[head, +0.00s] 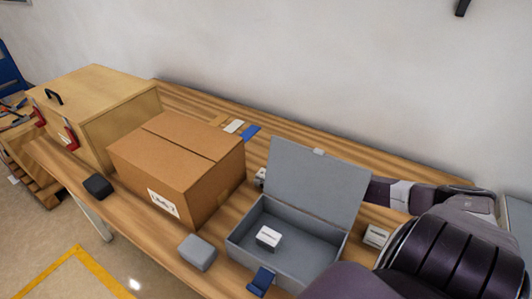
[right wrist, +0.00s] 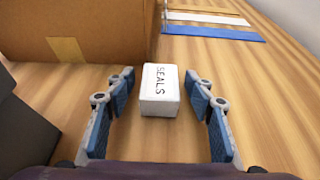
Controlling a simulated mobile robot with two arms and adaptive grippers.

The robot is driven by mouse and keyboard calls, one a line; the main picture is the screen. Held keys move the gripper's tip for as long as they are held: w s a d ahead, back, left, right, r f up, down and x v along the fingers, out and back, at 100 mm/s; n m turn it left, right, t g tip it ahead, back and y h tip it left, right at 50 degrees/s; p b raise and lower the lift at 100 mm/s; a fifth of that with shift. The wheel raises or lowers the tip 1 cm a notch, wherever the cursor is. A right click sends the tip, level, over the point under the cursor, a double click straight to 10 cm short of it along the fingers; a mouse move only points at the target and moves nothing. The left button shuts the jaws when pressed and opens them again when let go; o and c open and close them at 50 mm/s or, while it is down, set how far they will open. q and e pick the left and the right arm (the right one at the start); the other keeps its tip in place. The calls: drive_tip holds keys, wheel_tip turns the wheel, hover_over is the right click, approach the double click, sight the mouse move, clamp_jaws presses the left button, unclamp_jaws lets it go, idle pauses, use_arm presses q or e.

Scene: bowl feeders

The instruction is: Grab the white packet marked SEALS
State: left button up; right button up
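The white packet marked SEALS (right wrist: 160,90) lies on the wooden table in the right wrist view, its lettering facing up. My right gripper (right wrist: 159,78) is open, with one blue-padded finger on each side of the packet and a gap visible on both sides. In the head view my right arm reaches behind the raised lid of the grey metal box (head: 312,180). The lid hides most of the right gripper there. A small pale shape shows at the lid's left edge, too small to tell apart. My left gripper is not in view.
A cardboard box (head: 178,160) stands left of the grey box and close to the packet. A small white packet (head: 268,237) lies inside the grey box; another labelled one (head: 376,236) lies right of it. Flat cards, including a blue one (head: 250,132), lie behind.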

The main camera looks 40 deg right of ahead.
drive_tip(key=c, duration=1.1)
drive_tip(key=shift+r, duration=0.1)
drive_tip(key=shift+c, duration=0.2)
